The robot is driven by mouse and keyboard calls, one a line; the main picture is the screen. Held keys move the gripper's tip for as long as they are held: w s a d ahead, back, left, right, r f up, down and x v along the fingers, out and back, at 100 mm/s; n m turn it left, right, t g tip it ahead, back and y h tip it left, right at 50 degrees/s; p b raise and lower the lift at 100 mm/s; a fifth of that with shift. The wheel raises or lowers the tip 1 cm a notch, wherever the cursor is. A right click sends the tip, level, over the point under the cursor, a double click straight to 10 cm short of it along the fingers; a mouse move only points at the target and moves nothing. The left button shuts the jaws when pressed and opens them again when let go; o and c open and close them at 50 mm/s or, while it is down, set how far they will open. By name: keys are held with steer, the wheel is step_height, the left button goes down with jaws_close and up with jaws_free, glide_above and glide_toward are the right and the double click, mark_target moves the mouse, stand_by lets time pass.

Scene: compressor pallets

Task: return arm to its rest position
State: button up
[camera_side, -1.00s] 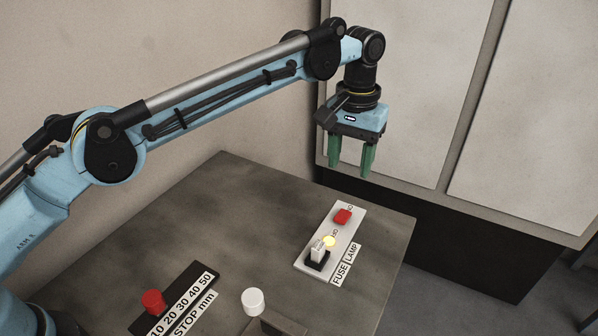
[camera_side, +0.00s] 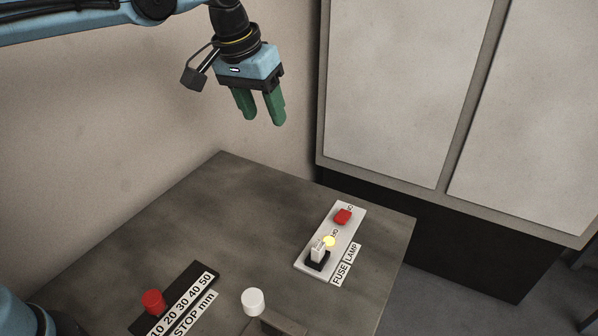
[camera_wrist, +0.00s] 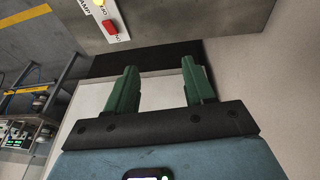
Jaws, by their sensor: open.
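My gripper (camera_side: 262,113) hangs above the far part of the table in the side view, with its two green fingers apart and nothing between them. It is well clear of the tabletop. In the wrist view my gripper (camera_wrist: 160,85) also shows open and empty. The fuse and lamp panel (camera_side: 318,262) lies on the table at the right, with a red button (camera_side: 342,217), a lit yellow lamp (camera_side: 329,242) and a pale fuse in a black holder (camera_side: 318,251). The red button (camera_wrist: 110,27) also shows at the top of the wrist view.
The grey table (camera_side: 225,215) carries a black stop scale (camera_side: 178,300) with a red knob (camera_side: 153,301), and a white round piece (camera_side: 253,301) by a grey block. A pale panelled cabinet (camera_side: 400,90) stands behind the table at the right. The table's middle is clear.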

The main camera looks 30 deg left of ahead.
steer(key=s+a+f+t, duration=0.2)
steer(key=s+a+f, duration=0.2)
steer(key=s, duration=0.4)
steer(key=s+a+f+t, duration=0.2)
steer(key=s+a+f, duration=0.2)
steer(key=s+a, duration=0.3)
steer(key=shift+s+a+f+y, duration=0.25)
steer(key=shift+s+f+y, duration=0.15)
steer(key=shift+s, duration=0.3)
